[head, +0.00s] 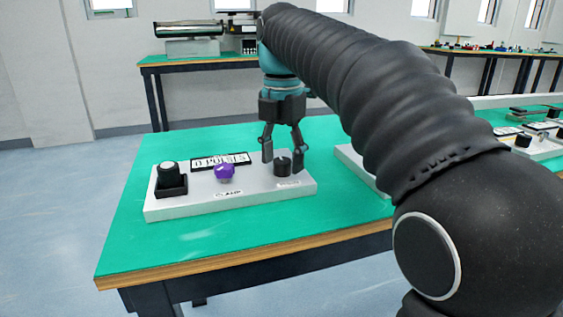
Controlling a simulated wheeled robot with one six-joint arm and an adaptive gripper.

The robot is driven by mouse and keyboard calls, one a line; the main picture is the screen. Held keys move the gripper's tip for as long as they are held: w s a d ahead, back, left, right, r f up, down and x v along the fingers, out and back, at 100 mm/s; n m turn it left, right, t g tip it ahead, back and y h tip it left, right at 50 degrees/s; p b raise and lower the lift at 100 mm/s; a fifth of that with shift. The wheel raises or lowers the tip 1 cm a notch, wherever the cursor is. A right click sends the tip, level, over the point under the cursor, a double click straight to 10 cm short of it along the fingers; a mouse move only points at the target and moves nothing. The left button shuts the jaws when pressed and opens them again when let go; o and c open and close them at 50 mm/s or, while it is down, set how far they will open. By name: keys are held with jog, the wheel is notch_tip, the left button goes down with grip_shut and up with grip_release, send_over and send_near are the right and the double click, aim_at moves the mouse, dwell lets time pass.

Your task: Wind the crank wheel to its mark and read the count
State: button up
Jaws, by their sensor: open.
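A white panel (235,205) lies on the green table and carries three controls and a sign. At the panel's left is a black round knob (168,172) on a square black base. A purple knob (225,173) stands in the middle. Contact cannot be told.
The green table (215,240) is clear in front of the panel. My arm crosses the view from the right and hides part of the table. Other white panels (540,145) stand at the right. A back table (195,60) holds a machine; another stands far right.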

jog(key=shift+f, duration=0.1)
jog(key=c, duration=1.2)
jog(key=shift+o, duration=0.2)
